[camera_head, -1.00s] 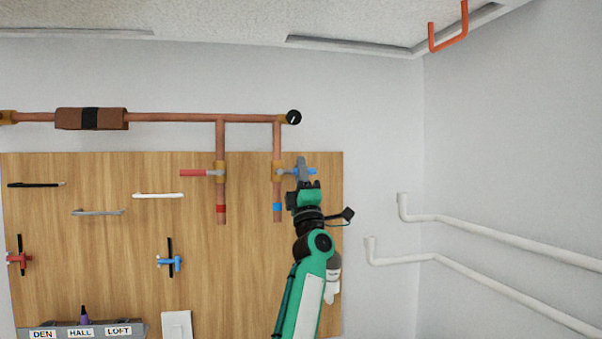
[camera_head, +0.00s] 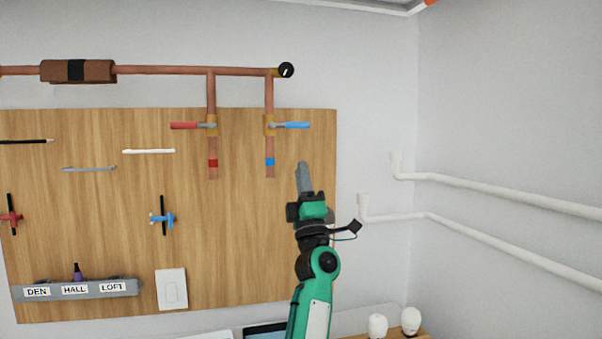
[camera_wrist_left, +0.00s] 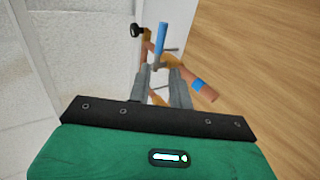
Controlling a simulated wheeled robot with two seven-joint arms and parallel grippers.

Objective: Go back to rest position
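My left gripper (camera_head: 304,178) is in front of the right part of the wooden board, below the blue valve handle (camera_head: 292,125) and apart from it. Its grey fingers point up and overlap edge-on in the head view. In the left wrist view the fingers (camera_wrist_left: 161,88) are spread with a gap between them, and nothing is held. The blue handle (camera_wrist_left: 161,40) shows beyond the fingertips there. It sticks out to the right from its copper pipe. My right gripper is not in view.
The wooden board (camera_head: 240,230) carries a red valve handle (camera_head: 184,126), tools and a grey labelled rail (camera_head: 60,291). White pipes (camera_head: 480,195) run along the right wall. Two white objects (camera_head: 411,320) stand low at the right.

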